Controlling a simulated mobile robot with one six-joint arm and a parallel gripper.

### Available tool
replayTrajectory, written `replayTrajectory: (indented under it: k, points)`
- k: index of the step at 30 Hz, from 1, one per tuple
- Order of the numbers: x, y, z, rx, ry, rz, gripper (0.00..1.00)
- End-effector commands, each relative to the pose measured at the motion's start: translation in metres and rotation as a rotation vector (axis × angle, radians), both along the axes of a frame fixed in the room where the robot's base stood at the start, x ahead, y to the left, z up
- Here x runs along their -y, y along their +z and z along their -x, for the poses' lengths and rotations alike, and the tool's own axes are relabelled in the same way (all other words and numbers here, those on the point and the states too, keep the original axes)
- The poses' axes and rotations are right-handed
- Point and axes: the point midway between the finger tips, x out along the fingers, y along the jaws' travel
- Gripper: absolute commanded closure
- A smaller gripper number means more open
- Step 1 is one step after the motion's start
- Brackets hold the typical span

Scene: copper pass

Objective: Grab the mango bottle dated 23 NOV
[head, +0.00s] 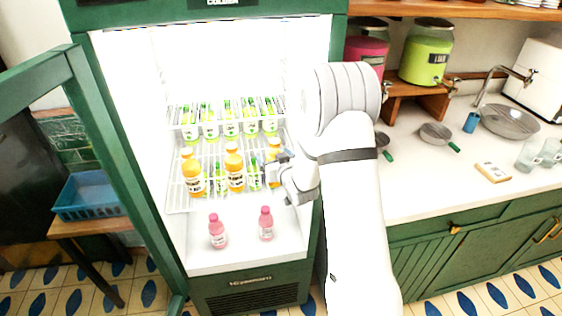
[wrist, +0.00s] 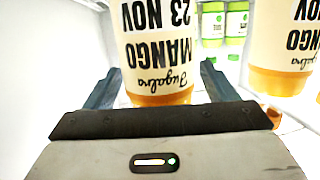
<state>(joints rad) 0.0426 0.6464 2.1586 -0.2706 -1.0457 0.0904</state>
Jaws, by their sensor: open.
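In the wrist view a mango bottle (wrist: 155,45) with a cream label reading "Jugalira MANGO 23 NOV" shows upside down. It stands between the two open fingers of my gripper (wrist: 153,88), which flank it without visibly closing on it. A second mango bottle (wrist: 282,45) is to the right; its label shows "NOV", with the day cut off. In the head view my gripper (head: 277,170) is at the right end of the fridge's middle shelf. Orange bottles (head: 193,178) and (head: 235,172) stand to its left; part of the right-hand orange bottles is hidden by my gripper.
The fridge door (head: 105,150) stands open at the left. Green-labelled bottles (head: 229,122) fill the upper shelf. Two pink bottles (head: 217,232) and (head: 265,223) stand on the fridge floor below. A counter (head: 430,185) with pans and jars runs along the right.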

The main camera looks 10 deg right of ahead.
Motion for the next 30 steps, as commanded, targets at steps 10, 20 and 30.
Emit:
replayTrajectory:
  k: [10, 20, 30]
  points:
    - [-0.0021, -0.0027, -0.0088, -0.001, 0.0, 0.0, 0.22]
    - [-0.0025, -0.0025, -0.0086, -0.001, 0.001, 0.0, 0.49]
    - [-0.0028, -0.0025, -0.0086, -0.001, 0.001, 0.0, 0.77]
